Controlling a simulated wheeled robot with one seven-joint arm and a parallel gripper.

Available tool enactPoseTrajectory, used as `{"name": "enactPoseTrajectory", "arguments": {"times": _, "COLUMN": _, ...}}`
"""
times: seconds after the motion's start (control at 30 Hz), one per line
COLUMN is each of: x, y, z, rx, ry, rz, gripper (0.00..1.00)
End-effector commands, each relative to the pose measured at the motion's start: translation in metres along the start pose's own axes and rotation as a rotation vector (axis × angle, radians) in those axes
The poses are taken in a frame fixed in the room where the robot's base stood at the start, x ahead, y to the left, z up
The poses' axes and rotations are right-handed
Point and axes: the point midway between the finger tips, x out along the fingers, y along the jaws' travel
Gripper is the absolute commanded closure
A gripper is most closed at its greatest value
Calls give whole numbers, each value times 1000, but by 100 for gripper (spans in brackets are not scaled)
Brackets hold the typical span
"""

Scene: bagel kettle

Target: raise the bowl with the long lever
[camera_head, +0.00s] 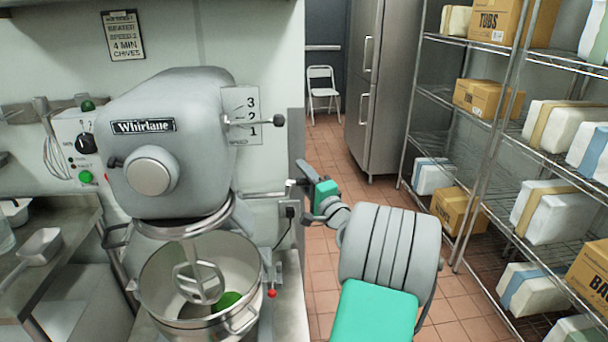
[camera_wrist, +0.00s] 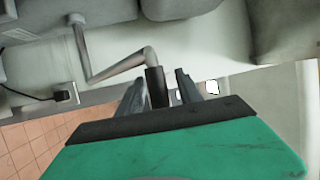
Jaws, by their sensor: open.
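The steel bowl (camera_head: 158,276) stands under the grey mixer head (camera_head: 165,130). The beater (camera_head: 196,278) reaches into it, and something green lies inside. The long lever (camera_wrist: 118,66) is a bent grey rod with a dark grip (camera_wrist: 155,88), seen in the wrist view; in the head view it sticks out from the mixer's right side (camera_head: 262,194). My gripper (camera_wrist: 160,88) is open, with one finger on each side of the dark grip. I cannot tell whether either finger touches it. In the head view my gripper (camera_head: 297,184) is at the lever's outer end, its fingertips hard to make out.
A short lever with a red knob (camera_head: 271,293) and a speed lever with a black knob (camera_head: 279,121) are on the mixer's right side. A power plug (camera_head: 290,211) is on the wall close to my gripper. A wire shelf (camera_head: 480,120) with boxes stands right; tiled floor lies between.

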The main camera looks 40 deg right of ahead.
Motion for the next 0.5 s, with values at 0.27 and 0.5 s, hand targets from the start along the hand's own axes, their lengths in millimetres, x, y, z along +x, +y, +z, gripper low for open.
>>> {"name": "enactPoseTrajectory", "arguments": {"times": 0.27, "x": 0, "y": 0, "z": 0, "rx": -1, "ry": 0, "rz": 1, "gripper": 74}}
{"name": "enactPoseTrajectory", "arguments": {"times": 0.5, "x": 0, "y": 0, "z": 0, "rx": -1, "ry": 0, "rz": 1, "gripper": 94}}
